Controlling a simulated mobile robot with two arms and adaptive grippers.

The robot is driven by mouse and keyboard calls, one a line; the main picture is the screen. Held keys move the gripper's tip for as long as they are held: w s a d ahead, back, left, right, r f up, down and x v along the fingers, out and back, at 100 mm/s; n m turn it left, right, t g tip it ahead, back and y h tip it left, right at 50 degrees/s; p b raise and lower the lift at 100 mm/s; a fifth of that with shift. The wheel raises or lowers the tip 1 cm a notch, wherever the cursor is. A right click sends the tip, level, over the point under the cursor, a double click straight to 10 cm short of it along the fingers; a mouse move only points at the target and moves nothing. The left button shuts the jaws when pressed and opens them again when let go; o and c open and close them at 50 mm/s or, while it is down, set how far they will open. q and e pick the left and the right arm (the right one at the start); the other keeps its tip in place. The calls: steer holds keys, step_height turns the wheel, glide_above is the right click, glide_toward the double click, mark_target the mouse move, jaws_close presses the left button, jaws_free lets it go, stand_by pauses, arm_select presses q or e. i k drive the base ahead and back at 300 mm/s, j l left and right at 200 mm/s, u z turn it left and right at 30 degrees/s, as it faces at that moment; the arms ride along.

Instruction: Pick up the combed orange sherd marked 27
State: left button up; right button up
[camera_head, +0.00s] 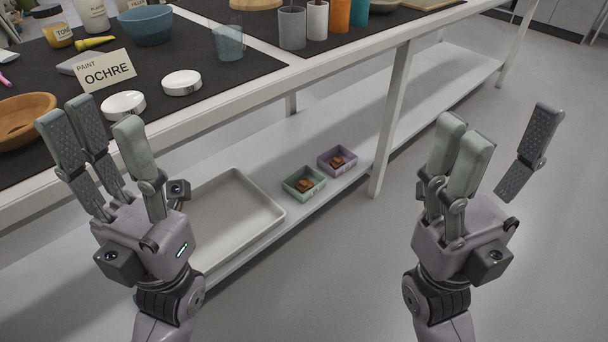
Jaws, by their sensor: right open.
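Small orange-brown sherds lie in a green box (292,190) and in a purple box (325,168) on the lower shelf. The pieces in the green box (304,186) and in the purple box (338,161) are too small to show combing or a number, so I cannot tell which is 27. My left gripper (98,120) is open and empty, fingers up, in front of the table edge, left of the boxes. My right gripper (506,128) is open and empty over the floor, right of the boxes.
An empty pale tray (235,205) lies on the lower shelf (410,115) left of the boxes. A table leg (391,125) stands just right of them. The tabletop above holds an OCHRE card (107,72), white lids (182,82), a wooden bowl (25,118) and cups (292,28).

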mark_target(304, 185)
steer(key=i+l, duration=0.15)
steer(key=l, duration=0.2)
steer(key=i+l, duration=0.1)
steer(key=l, duration=0.25)
steer(key=i+l, duration=0.15)
steer(key=l, duration=0.2)
steer(key=i+l, duration=0.1)
steer(key=l, duration=0.3)
steer(key=i+u, duration=0.1)
steer(key=u, duration=0.35)
steer(key=l+u, duration=0.15)
steer(key=u, duration=0.3)
steer(key=i+l+u, duration=0.1)
steer(key=u, duration=0.35)
steer(key=i, duration=0.35)
